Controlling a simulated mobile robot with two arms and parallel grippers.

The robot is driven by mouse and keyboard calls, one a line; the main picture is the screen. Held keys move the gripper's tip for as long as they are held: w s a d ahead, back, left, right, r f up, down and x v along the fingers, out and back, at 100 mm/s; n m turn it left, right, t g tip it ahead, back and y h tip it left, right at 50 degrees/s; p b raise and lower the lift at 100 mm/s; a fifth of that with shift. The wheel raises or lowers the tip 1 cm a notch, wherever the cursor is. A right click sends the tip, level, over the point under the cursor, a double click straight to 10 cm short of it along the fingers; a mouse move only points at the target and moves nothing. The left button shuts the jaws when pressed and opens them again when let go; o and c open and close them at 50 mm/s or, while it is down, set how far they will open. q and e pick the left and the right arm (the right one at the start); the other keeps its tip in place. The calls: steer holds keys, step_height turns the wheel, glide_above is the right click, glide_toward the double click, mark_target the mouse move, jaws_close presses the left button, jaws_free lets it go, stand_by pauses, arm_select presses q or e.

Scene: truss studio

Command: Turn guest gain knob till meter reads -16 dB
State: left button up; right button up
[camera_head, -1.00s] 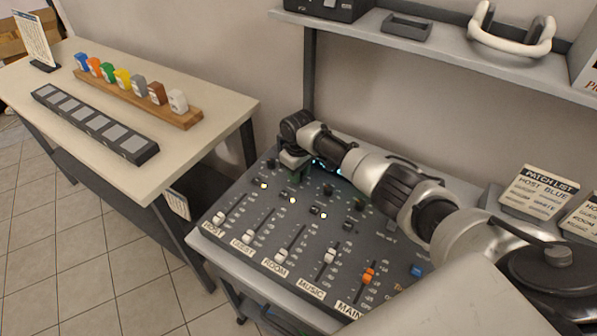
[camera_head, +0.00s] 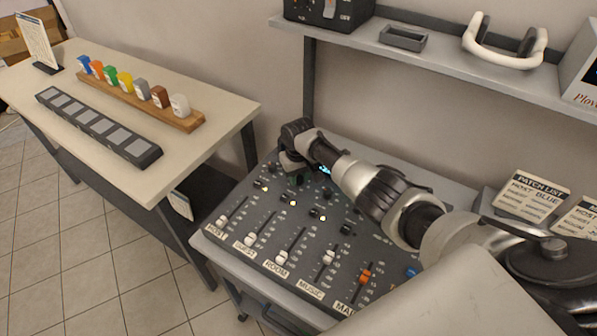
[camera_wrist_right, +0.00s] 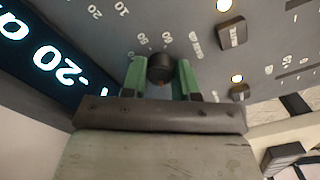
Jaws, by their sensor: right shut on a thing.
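The mixing console (camera_head: 222,212) stands below the shelf, with GUEST among its channel labels. My right gripper (camera_wrist_right: 160,76) has its green fingers on both sides of a dark round knob (camera_wrist_right: 160,66) and is shut on it. The knob has small scale numbers around it. In the head view the right gripper (camera_head: 296,174) is over the console's back, where the guest channel runs up, and hides the knob. The meter (camera_wrist_right: 48,62) shows cyan digits reading -20, partly cut off. In the head view only a sliver of the meter (camera_head: 325,170) shows beside my arm. My left gripper is out of view.
Other knobs, lit buttons and faders, including an orange fader (camera_head: 365,276), surround the gripper. A shelf (camera_head: 450,75) with headphones (camera_head: 505,55) runs above. Patch cards (camera_head: 533,196) stand at right. A table (camera_head: 215,88) with coloured tags is at left.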

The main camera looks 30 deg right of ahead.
mark_target(298, 177)
steer(key=shift+m+p, duration=0.45)
steer(key=shift+m, duration=0.65)
steer(key=o, duration=0.9)
step_height(298, 177, up, 11)
steer(key=shift+f, duration=0.1)
stand_by(0.4)
